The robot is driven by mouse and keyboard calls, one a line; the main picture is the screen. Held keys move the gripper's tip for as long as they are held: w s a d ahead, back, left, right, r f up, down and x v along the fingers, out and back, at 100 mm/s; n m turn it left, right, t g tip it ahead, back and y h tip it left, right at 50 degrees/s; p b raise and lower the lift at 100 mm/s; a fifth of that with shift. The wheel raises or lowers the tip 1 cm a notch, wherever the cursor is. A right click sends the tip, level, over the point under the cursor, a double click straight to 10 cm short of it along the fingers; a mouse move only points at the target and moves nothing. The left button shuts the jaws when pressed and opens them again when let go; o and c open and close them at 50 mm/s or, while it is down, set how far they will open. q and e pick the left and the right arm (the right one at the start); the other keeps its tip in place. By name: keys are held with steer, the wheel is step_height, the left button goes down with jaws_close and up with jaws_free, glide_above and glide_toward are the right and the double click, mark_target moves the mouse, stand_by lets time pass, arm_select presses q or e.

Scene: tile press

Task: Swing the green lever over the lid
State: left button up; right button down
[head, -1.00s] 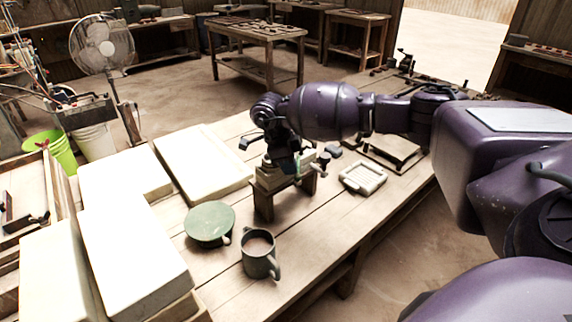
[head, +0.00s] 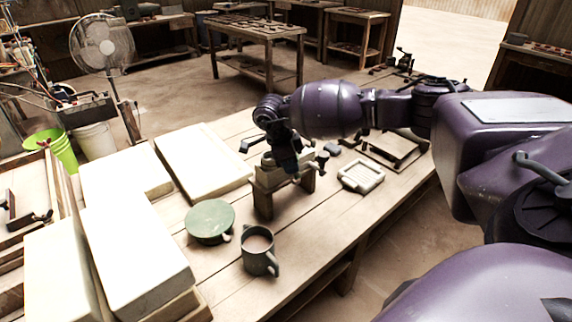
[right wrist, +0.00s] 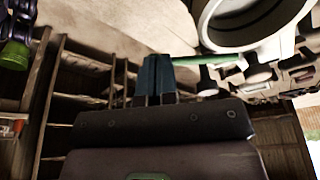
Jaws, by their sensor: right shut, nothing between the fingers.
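The press (head: 264,203) stands on the wooden bench, its pale upper part largely hidden by my right gripper (head: 290,170). The gripper points down over the press from the back. In the right wrist view its teal fingertips (right wrist: 155,78) are together with nothing between them. The lid is not clearly visible in either view. My left gripper is out of view.
A round green board (head: 210,221) and a dark mug (head: 258,252) stand in front of the press. A white tile tray (head: 361,176) lies to its right. Pale slabs (head: 203,162) cover the left of the bench. Planks around the mug are bare.

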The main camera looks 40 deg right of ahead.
steer(key=shift+s+d+n+t, duration=0.35)
steer(key=shift+s+n, duration=0.1)
steer(key=shift+n, duration=0.65)
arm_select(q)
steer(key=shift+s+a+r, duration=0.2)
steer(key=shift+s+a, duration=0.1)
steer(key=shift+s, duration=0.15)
arm_select(e)
steer(key=d+n, duration=0.1)
steer(key=s+n+t, duration=0.1)
steer(key=n, duration=0.1)
steer(key=shift+s+d+n+h, duration=0.15)
steer(key=shift+d+n+h, duration=0.15)
steer(key=shift+d, duration=0.05)
arm_select(q)
steer(key=shift+p, duration=0.3)
arm_select(e)
steer(key=shift+d+f, duration=0.1)
steer(key=shift+d, duration=0.05)
